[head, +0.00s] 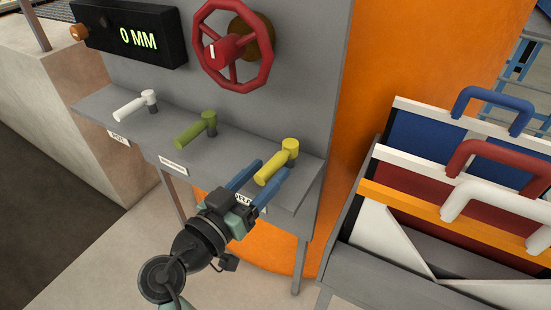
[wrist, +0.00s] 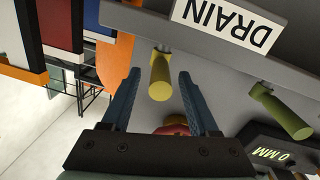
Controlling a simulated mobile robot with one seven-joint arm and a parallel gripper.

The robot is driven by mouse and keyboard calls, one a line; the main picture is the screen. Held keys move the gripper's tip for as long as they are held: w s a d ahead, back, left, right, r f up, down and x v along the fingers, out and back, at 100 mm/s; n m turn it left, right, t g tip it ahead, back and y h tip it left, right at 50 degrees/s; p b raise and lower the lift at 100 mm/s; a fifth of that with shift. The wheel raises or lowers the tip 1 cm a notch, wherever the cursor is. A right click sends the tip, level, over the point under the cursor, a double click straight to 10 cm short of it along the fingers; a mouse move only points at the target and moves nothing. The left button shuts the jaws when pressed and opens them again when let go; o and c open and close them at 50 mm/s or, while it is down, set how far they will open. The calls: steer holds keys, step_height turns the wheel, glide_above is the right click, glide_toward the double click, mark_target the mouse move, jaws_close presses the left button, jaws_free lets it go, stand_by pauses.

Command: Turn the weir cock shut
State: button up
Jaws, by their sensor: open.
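Three lever cocks stand in a row on a grey shelf: a white one (head: 135,106), a green one (head: 195,131) and a yellow one (head: 276,166). Their levers all slant toward the shelf's front left. The white and green cocks' labels are too small to read, so I cannot tell which is marked weir. In the wrist view a plate reading DRAIN (wrist: 230,22) is upside down near the yellow lever (wrist: 160,78). My gripper (head: 270,168) is open, with its blue fingers on either side of the yellow lever. In the wrist view gaps show between the lever and both fingers.
A red handwheel (head: 218,52) and a black display (head: 128,32) reading 0 MM are on the grey panel above the shelf. An orange surface (head: 400,60) is behind. At right, a grey rack (head: 380,267) holds panels with blue, red and white handles. Floor is clear at lower left.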

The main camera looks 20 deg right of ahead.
mark_target(276, 163)
steer(key=shift+x, duration=1.9)
jaws_close()
